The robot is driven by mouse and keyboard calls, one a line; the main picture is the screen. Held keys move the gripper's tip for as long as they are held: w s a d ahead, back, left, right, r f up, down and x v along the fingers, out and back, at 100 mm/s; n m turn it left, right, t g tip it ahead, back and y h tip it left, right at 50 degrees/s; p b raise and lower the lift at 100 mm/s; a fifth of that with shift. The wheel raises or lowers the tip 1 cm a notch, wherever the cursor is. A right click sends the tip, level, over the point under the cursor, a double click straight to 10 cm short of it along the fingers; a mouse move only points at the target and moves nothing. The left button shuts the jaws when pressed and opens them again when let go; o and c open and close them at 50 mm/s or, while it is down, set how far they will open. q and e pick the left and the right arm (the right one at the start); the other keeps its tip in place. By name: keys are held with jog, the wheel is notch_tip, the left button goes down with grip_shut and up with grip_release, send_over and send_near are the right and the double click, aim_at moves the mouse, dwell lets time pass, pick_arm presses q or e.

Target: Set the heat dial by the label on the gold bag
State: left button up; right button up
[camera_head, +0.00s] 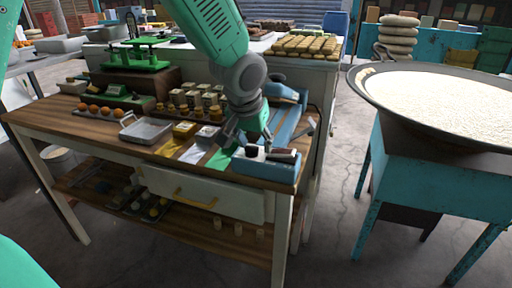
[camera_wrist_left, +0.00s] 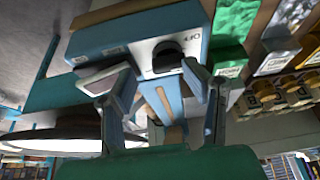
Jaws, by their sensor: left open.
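The black heat dial (camera_wrist_left: 167,57) sits on the white face of a blue control box (camera_head: 265,168) at the table's front right corner. The dial also shows in the head view (camera_head: 252,150). My left gripper (camera_head: 247,143) is above the box. In the left wrist view its fingers (camera_wrist_left: 151,80) stand apart to either side of the dial, with nothing between them; I cannot tell whether they touch the box. The gold bag (camera_head: 184,130) stands on the table left of the gripper, beside a silver one (camera_head: 207,134). Its label is too small to read. My right gripper is out of view.
A metal tray (camera_head: 146,130) and several jars (camera_head: 198,98) are left of and behind the gold bag. A green balance (camera_head: 137,58) stands at the back.

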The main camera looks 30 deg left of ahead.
pick_arm(q)
jog(key=shift+a+f, duration=0.45)
jog(key=shift+f, duration=0.1)
jog(key=shift+w+a+f, duration=0.25)
jog(key=shift+a, duration=0.3)
jog(key=shift+c, duration=0.4)
jog(key=shift+d, duration=0.15)
jog(key=c, duration=0.6)
jog(key=shift+s+d+r, duration=0.1)
jog(key=shift+d+r, duration=0.1)
jog(key=shift+d, duration=0.1)
jog(key=shift+c, duration=0.9)
jog(key=shift+s, duration=0.1)
